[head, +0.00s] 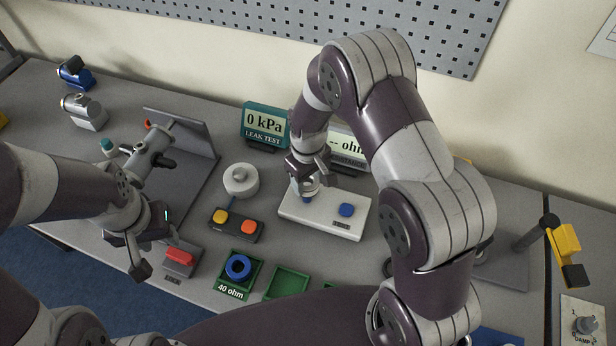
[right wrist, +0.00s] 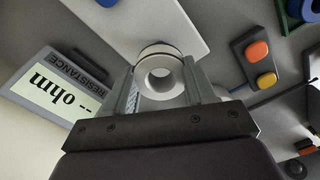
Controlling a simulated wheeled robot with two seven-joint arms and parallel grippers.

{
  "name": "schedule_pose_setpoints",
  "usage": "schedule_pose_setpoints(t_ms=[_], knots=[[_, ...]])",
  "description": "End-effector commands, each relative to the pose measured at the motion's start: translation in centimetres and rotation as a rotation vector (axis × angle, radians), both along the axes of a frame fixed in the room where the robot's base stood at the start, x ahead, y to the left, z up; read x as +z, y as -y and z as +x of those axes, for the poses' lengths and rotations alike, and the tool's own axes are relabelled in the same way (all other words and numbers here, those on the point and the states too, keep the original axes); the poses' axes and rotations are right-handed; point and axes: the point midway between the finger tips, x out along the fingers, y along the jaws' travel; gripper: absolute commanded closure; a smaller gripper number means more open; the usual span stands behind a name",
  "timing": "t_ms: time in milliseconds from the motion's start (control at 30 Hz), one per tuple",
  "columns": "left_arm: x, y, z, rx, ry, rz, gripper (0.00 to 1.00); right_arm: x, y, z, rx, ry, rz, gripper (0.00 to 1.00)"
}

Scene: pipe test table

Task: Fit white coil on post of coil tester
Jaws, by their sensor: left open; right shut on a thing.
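My right gripper (head: 307,183) is shut on the white coil (head: 311,188), above the left part of the white coil tester (head: 325,222). In the right wrist view the coil (right wrist: 161,80) sits between the two fingers, with its round hole facing the camera. The tester's white base (right wrist: 150,18) shows beyond it. A blue part (head: 307,198) shows just under the coil in the head view; the post itself is hidden, so I cannot tell whether the coil is around it. My left gripper (head: 153,250) is open and empty at the left, near a red switch.
The resistance display (right wrist: 60,92) reads "-- ohm". A blue button (head: 346,210) is on the tester's right part. A yellow-and-orange button box (head: 236,225) and a round white part (head: 241,180) stand left. A blue coil (head: 238,266) lies in the 40 ohm green tray (head: 237,288).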

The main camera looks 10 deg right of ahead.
Motion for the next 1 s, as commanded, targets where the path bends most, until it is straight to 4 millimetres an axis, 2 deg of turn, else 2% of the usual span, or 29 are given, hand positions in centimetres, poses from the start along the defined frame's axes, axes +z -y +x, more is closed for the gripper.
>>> schedule_pose_setpoints(t_ms=[267,1000], knots=[[-0.2,0.0,0.0,0.0,0.0,0.0,0.57,-0.2,0.0,0.0,0.0,0.0,0.0,0.79],[-1.5,0.0,0.0,0.0,0.0,0.0,0.57,-2.5,0.0,0.0,0.0,0.001,0.0,0.79]])
